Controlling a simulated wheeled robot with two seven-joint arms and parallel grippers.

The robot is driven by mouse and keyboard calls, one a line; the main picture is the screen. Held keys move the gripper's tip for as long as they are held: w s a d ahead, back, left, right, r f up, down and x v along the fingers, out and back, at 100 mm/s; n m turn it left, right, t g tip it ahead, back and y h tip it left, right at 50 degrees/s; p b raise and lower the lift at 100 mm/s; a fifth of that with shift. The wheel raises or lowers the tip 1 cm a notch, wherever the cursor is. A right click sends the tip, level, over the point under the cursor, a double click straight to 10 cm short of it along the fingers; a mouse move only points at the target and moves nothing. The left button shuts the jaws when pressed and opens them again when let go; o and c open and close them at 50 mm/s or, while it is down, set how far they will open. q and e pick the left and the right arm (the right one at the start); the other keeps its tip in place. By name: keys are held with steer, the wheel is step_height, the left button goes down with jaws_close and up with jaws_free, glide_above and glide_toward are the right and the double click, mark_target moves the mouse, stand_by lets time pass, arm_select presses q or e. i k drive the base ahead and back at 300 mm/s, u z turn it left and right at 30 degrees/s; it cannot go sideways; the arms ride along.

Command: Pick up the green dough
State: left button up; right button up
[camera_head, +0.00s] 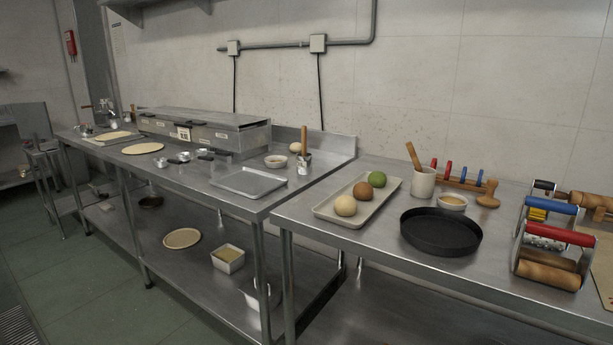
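The green dough (377,179) is a round ball at the back end of a beige tray (327,211) on the right steel table. A brown dough ball (363,191) lies in the middle of the tray, and a pale cream dough ball (345,206) lies at its front end. The green ball looks close to the brown one; I cannot tell if they touch. Neither my left nor my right gripper shows in this view.
A black round pan (440,232) stands right of the tray. A beige crock (423,183) with a wooden tool stands behind the pan, beside a small bowl (452,201). The table's front strip (350,255) is clear.

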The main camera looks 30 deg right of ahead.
mark_target(377, 179)
steer(key=z, duration=0.35)
steer(key=i, duration=1.25)
steer(key=z, duration=0.85)
